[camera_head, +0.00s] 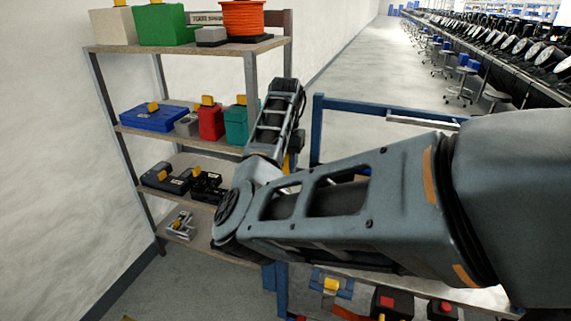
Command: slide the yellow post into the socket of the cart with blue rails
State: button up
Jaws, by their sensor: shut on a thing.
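The cart with blue rails (385,108) stands beyond and below my arm. Its back rail and a back corner post show, and another blue post (281,285) shows below my elbow. My arm hides most of the cart's middle, and I cannot make out a socket. A narrow upright yellow strip (287,163), perhaps the yellow post, shows just below my wrist, mostly hidden by the arm links. My gripper is hidden behind my own arm, so its fingers and their hold do not show.
A shelf rack (185,138) at left holds several boxes with yellow tabs, and an orange spool (250,18) on top. Below my arm are a blue item with a yellow block (331,284) and black boxes with red tops (392,302). A clear aisle runs behind.

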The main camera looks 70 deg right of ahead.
jog(key=o, duration=1.1)
jog(key=shift+c, duration=0.2)
jog(key=shift+r, duration=0.1)
notch_tip(320, 180, up, 8)
jog(key=shift+f, duration=0.15)
